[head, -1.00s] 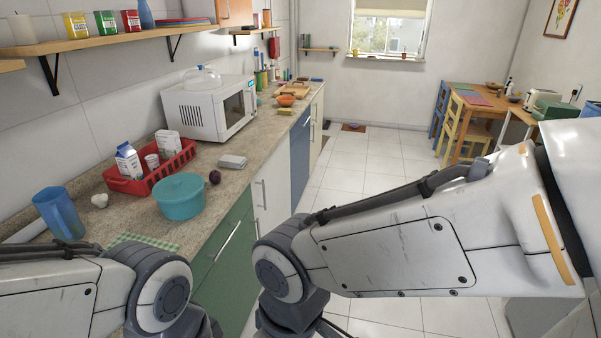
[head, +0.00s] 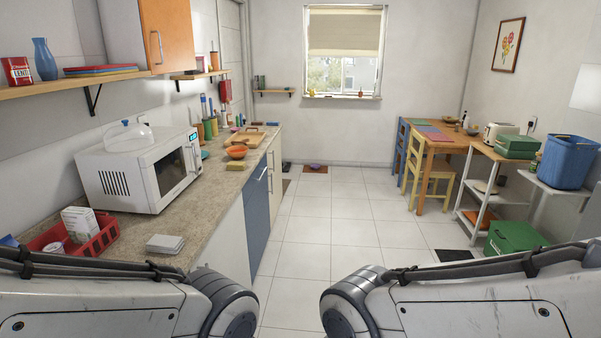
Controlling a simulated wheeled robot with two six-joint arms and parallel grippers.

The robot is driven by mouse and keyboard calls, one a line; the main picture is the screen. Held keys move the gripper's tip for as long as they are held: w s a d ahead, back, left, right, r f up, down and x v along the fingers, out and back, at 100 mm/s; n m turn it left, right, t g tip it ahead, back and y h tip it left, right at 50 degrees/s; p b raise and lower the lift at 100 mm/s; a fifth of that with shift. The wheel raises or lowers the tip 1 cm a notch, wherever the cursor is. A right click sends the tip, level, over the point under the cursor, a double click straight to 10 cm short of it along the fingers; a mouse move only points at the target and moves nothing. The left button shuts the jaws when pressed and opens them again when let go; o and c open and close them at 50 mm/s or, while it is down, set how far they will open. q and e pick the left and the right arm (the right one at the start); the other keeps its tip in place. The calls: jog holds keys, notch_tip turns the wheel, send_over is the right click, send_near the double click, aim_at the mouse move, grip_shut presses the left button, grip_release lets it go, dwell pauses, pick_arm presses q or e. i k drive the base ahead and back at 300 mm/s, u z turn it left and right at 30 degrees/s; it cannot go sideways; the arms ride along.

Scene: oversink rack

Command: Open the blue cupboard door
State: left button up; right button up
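The blue cupboard door (head: 257,207) is in the counter front, left of the middle in the head view. It looks shut, with a bar handle (head: 263,173) near its top edge. A white door (head: 226,245) is on its near side and a cream front (head: 274,168) on its far side. Both my arms show at the bottom of the view, apart from the blue door. Both grippers are outside the frame.
The counter (head: 205,200) along the left holds a microwave (head: 125,172), a red basket (head: 103,238) and an orange bowl (head: 236,152). The tiled floor (head: 335,225) is clear in the middle. A wooden table (head: 430,140), a shelf cart (head: 480,215) and a green box (head: 515,240) stand right.

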aim_at(257, 210)
jog(key=z, duration=0.5)
jog(key=i, duration=4)
jog(key=u, duration=1.1)
jog(key=i, duration=0.75)
jog(key=u, duration=0.3)
